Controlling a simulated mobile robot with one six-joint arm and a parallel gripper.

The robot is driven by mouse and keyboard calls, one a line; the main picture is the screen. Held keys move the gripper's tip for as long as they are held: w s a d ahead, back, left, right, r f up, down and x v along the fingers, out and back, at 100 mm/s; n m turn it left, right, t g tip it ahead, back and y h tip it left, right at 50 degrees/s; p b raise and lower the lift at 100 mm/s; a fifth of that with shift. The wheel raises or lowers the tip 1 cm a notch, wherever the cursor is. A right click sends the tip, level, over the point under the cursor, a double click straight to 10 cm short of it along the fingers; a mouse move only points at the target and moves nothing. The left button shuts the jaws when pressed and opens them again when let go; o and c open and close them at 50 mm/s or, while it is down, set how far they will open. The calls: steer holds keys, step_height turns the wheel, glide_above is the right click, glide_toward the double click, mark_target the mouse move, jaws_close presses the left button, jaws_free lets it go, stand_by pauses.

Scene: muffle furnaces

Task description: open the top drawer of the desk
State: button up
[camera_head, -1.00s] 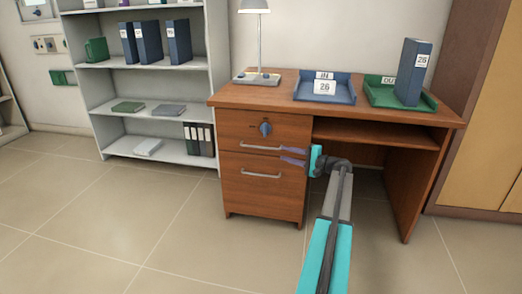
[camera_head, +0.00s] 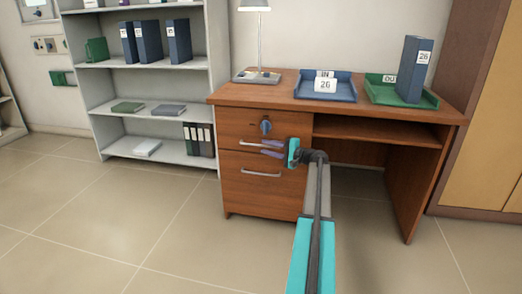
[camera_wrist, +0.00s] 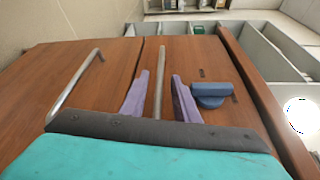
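The wooden desk (camera_head: 225,97) has a top drawer (camera_head: 237,122) that looks shut, with a silver bar handle (camera_head: 253,145) near its lower edge. A blue knob (camera_head: 265,126) sits on that drawer front, and it also shows in the wrist view (camera_wrist: 209,92). My gripper (camera_head: 266,148) is in front of the top drawer, at the right part of the handle. In the wrist view, its two purple fingers (camera_wrist: 160,98) are apart, and the handle (camera_wrist: 159,75) runs between them with gaps on both sides.
A lower drawer with its own handle (camera_head: 261,174) is below. A lamp (camera_head: 257,76), a blue tray (camera_head: 325,97) and a green tray (camera_head: 380,98) with a binder (camera_head: 413,68) stand on the desktop. A shelf unit (camera_head: 152,113) is at left; the floor in front is clear.

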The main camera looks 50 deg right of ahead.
steer(key=shift+w+a+f+b, duration=0.1)
steer(key=shift+w+a+b, duration=0.1)
steer(key=shift+w, duration=0.7)
steer(key=shift+w+a+f+b, duration=0.1)
steer(key=shift+w+b, duration=0.1)
steer(key=shift+w, duration=0.65)
jaws_close()
steer(key=shift+s+a, duration=0.1)
steer(key=shift+a, duration=0.1)
